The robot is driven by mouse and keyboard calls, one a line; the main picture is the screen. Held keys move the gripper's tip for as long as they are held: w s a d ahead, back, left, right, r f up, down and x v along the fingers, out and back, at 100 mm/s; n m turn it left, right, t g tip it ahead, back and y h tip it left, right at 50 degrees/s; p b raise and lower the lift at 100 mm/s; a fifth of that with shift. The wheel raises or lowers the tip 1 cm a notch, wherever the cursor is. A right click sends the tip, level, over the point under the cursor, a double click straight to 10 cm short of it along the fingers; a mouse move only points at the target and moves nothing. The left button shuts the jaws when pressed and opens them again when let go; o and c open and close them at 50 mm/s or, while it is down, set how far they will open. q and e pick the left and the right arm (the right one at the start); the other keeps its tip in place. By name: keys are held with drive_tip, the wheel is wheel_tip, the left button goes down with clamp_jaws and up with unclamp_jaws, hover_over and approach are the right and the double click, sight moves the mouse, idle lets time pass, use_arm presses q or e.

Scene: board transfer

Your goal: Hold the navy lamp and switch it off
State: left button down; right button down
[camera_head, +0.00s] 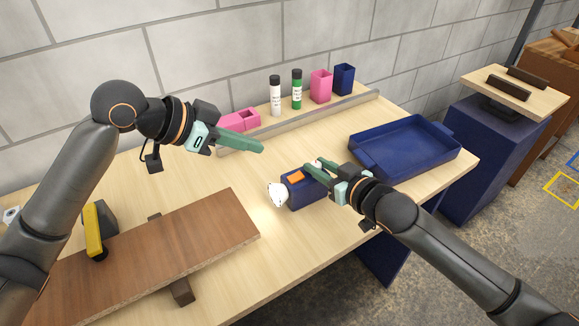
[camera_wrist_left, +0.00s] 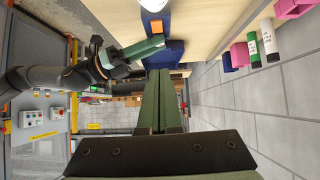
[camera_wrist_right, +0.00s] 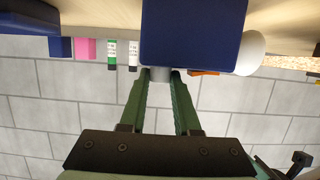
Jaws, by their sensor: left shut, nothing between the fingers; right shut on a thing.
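The navy lamp (camera_head: 308,194) is a dark blue block on the table with a white round head (camera_head: 277,194) facing left and an orange switch (camera_head: 296,176) on top. The table beside the head looks bright, as if the lamp is lit. My right gripper (camera_head: 313,169) is shut on a small grey part of the lamp, seen between its fingertips in the right wrist view (camera_wrist_right: 160,74). My left gripper (camera_head: 262,150) is shut and empty, up and to the left of the lamp, apart from it. The lamp's top also shows in the left wrist view (camera_wrist_left: 157,14).
A navy tray (camera_head: 452,155) lies at the right. Pink and navy holders, a white bottle (camera_head: 275,97) and a green bottle (camera_head: 297,90) stand along the back behind a rail (camera_head: 290,120). A brown board (camera_head: 160,250) lies at the front left near a yellow-and-black object (camera_head: 95,230).

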use_arm(q)
drive_tip(key=shift+d, duration=0.1)
hover_over(297, 174)
drive_tip(key=s+a, duration=0.1)
drive_tip(key=a, duration=0.1)
drive_tip(key=f, duration=0.6)
drive_tip(key=shift+s+d+f, duration=0.15)
drive_tip(key=shift+d+f, duration=0.05)
drive_tip(key=shift+d, duration=0.05)
wheel_tip(297, 174, down, 2)
drive_tip(key=shift+f, duration=0.85)
drive_tip(key=shift+d+f, duration=0.15)
drive_tip(key=shift+f, duration=0.15)
drive_tip(key=shift+w+d, duration=0.1)
drive_tip(key=shift+w, duration=0.1)
drive_tip(key=shift+w+d+r, duration=0.35)
drive_tip(key=shift+w+d, duration=0.05)
drive_tip(key=shift+d, duration=0.15)
use_arm(e)
drive_tip(key=shift+a, duration=0.1)
use_arm(q)
drive_tip(key=shift+r, duration=0.15)
use_arm(e)
drive_tip(key=shift+s+a, duration=0.1)
drive_tip(key=shift+s, duration=0.05)
